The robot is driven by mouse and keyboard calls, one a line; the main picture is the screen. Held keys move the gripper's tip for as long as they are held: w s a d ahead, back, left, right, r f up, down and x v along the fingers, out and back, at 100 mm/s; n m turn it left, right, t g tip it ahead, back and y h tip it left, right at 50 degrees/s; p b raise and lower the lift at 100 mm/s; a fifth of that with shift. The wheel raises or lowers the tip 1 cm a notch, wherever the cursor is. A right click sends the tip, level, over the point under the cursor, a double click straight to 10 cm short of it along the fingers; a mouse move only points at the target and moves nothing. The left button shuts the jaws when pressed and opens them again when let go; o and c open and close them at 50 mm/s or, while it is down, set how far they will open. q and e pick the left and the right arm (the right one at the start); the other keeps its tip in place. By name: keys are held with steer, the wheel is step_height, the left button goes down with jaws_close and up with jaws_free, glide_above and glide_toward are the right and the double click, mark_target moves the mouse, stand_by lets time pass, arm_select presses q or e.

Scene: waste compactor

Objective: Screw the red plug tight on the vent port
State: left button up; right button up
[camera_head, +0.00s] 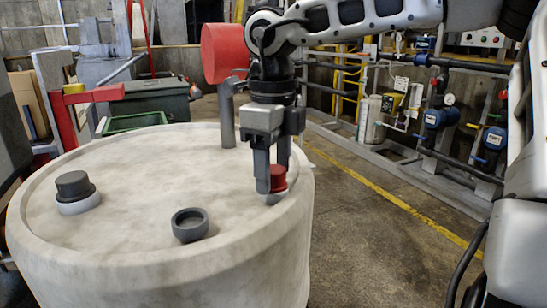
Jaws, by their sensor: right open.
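The red plug (278,179) is a small red cylinder near the right edge of the top of a large pale round tank (150,265). My left gripper is not in view.
On the tank top stand a dark-capped port (74,187), an open dark grey ring (190,224) and a grey post (227,122). A red cylinder (225,53) shows above the post. Pipes and blue-fitted valves (436,118) line the right wall. The floor right of the tank is clear.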

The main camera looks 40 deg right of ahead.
steer(key=n+p, duration=0.1)
steer(key=n, duration=0.2)
steer(key=shift+r+n, duration=0.1)
steer(key=shift+n, duration=0.3)
steer(key=shift+r+n+p, duration=0.1)
steer(key=shift+n+p, duration=0.45)
steer(key=shift+n, duration=0.65)
steer(key=n, duration=0.2)
steer(key=shift+n+p, duration=0.3)
steer(key=shift+n, duration=0.1)
steer(key=n+p, duration=0.1)
steer(key=n, duration=0.1)
steer(key=shift+n, duration=1.5)
steer(key=c, duration=1.1)
steer(key=m, duration=0.1)
steer(key=m+b, duration=0.1)
steer(key=shift+f+m, duration=0.35)
steer(key=shift+m, duration=0.05)
steer(key=shift+r+m+b, duration=0.2)
steer(key=shift+m+b, duration=0.55)
steer(key=shift+m, duration=1.25)
